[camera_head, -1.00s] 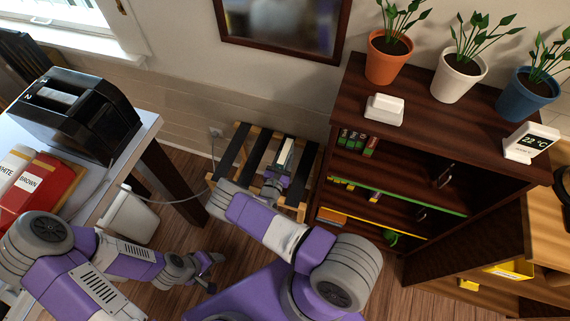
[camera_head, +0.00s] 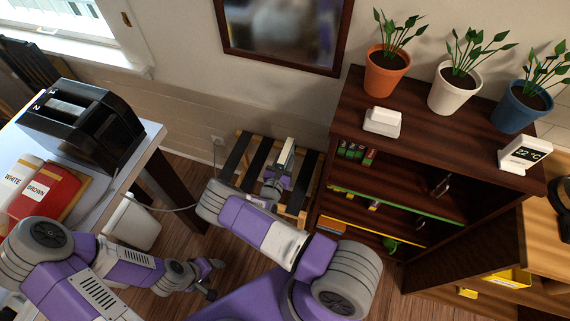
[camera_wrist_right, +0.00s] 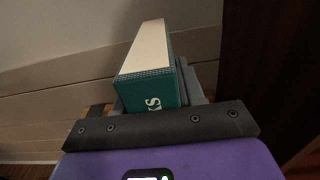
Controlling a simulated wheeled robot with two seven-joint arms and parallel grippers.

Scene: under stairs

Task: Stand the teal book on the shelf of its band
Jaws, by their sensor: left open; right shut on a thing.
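The teal book (camera_wrist_right: 150,92) is held in my right gripper (camera_head: 276,183), its pale page edge up and white letters on its teal side. In the head view the book (camera_head: 287,152) shows as a narrow pale block above the slatted rack, left of the dark bookcase (camera_head: 425,130). The bookcase has a green band (camera_head: 425,211) along one shelf edge and a yellow band (camera_head: 375,231) along a lower one. Several green and red books (camera_head: 356,152) stand on the upper shelf at its left end. My left gripper (camera_head: 211,279) is open and empty, low over the floor.
Three potted plants, a white box (camera_head: 382,122) and a thermometer display (camera_head: 525,154) stand on the bookcase top. The slatted rack (camera_head: 240,155) is against the wall. At left are a table with a black machine (camera_head: 84,123) and a white bin (camera_head: 133,222) on the floor.

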